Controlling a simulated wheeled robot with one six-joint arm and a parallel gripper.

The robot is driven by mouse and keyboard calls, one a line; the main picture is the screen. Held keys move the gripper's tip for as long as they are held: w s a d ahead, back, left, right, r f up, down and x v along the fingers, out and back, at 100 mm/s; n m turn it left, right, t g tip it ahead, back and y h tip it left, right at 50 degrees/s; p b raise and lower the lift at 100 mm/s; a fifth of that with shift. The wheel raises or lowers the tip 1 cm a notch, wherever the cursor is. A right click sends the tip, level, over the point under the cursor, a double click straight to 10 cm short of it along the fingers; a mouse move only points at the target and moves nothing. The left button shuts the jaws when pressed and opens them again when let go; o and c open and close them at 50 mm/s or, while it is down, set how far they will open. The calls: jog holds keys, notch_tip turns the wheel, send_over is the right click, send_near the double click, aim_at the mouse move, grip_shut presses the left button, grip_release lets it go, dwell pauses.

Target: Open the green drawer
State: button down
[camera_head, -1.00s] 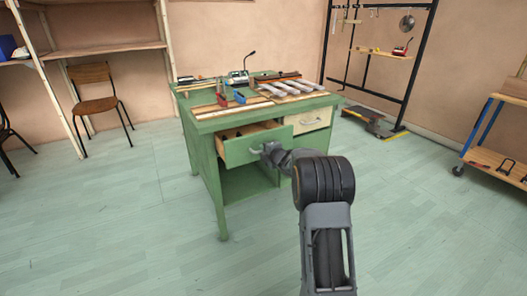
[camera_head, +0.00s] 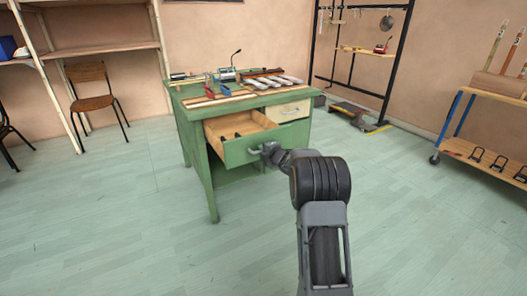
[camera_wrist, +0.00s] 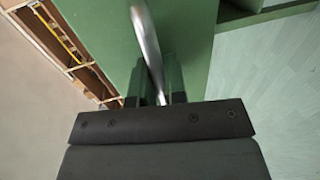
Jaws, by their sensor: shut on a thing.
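The green drawer (camera_head: 240,152) sticks well out of the left side of the green workbench (camera_head: 207,185). Its wooden inside shows, with a few dark items in it. My gripper (camera_head: 268,150) is at the drawer front, shut on its metal handle. In the wrist view the silver handle (camera_wrist: 148,42) runs down between the two fingers (camera_wrist: 160,88), with the green drawer front (camera_wrist: 95,30) behind it. The fingers partly hide the lower end of the handle.
A cream drawer (camera_head: 288,112) beside it is shut. Tools and metal bars (camera_head: 280,80) lie on the bench top. A chair (camera_head: 90,95) stands at the left and a wheeled cart (camera_head: 480,155) at the right. The floor in front is clear.

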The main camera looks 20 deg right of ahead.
jog(key=c, duration=1.2)
grip_release()
jog(key=p+v, duration=0.2)
jog(key=v, duration=1.2)
jog(key=shift+p, duration=0.4)
jog(key=shift+w, duration=0.1)
jog(key=s+a+r+m+g+h+p, duration=0.25)
jog(key=r+m+p, duration=0.25)
jog(key=r+p, duration=0.4)
jog(key=s+a+r+m+g+h+p, duration=0.25)
jog(key=s+r+m+p, duration=0.2)
jog(key=r+p, duration=0.5)
jog(key=s+a+r+m+g+y+p, duration=0.1)
jog(key=s+a+r+m+g+p, duration=0.1)
jog(key=s, duration=0.4)
jog(key=s+a+r+m+g+y+p, duration=0.1)
jog(key=s+a+r+m+g+p, duration=0.1)
jog(key=s+a+r+m+p, duration=0.2)
jog(key=s+a+r+m+g+y+p, duration=0.1)
jog(key=s+a+r+m+g+p, duration=0.2)
jog(key=s+a+r+p, duration=0.4)
jog(key=shift+s+a+r+m+y+p, duration=0.1)
jog(key=shift+s+a+r+m+p, duration=0.1)
jog(key=shift+s, duration=0.25)
jog(key=shift+s+a+r+m+y+p, duration=0.1)
jog(key=shift+s+r, duration=0.1)
jog(key=shift+s, duration=0.25)
jog(key=shift+s+a+r+m+y+p, duration=0.1)
jog(key=shift+s+a+r+m, duration=0.1)
jog(key=shift+s, duration=0.3)
